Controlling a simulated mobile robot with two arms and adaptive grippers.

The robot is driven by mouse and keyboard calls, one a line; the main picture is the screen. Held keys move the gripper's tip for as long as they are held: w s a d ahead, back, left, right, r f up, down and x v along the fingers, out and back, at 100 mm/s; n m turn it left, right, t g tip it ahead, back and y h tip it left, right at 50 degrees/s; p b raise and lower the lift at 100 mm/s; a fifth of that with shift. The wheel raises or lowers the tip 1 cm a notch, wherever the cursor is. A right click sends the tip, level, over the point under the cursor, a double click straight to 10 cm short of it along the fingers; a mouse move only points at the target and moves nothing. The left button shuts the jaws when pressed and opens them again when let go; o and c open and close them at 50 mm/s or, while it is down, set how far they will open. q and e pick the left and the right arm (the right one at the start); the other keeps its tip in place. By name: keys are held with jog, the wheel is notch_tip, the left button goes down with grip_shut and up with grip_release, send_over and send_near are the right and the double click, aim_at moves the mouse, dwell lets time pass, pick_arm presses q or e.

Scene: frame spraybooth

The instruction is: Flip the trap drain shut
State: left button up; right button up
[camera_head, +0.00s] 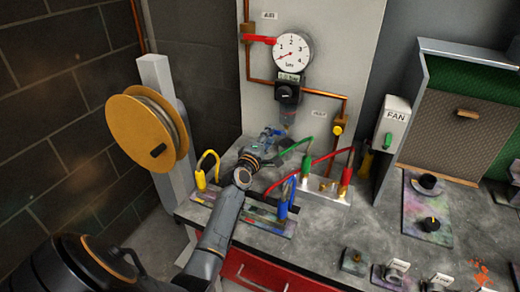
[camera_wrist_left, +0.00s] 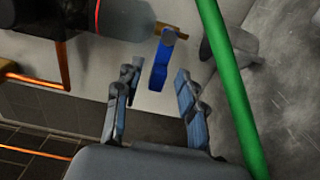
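The trap is a grey, cloudy bowl (camera_wrist_left: 122,17) in the left wrist view, with a brass stub (camera_wrist_left: 175,33) at its end. The drain's blue lever (camera_wrist_left: 160,62) sits on this stub and points down the picture. My left gripper (camera_wrist_left: 155,84) is open, with its two fingers apart on either side of the lever's lower end. I cannot tell whether either finger touches it. In the head view my left gripper (camera_head: 271,139) is just below the trap (camera_head: 288,116), and the lever is hard to tell from the bluish fingers. My right gripper is not in view.
A green hose (camera_wrist_left: 232,90) runs close to the right of my left fingers. Red and blue hose fittings (camera_head: 283,208) stand on the bench nearby. A gauge (camera_head: 292,53) and copper pipe are on the panel above. A yellow reel (camera_head: 142,133) stands left of my arm.

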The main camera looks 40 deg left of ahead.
pick_arm(q)
jog(key=v, duration=0.9)
jog(key=shift+s+d, duration=0.15)
jog(key=shift+s, duration=0.2)
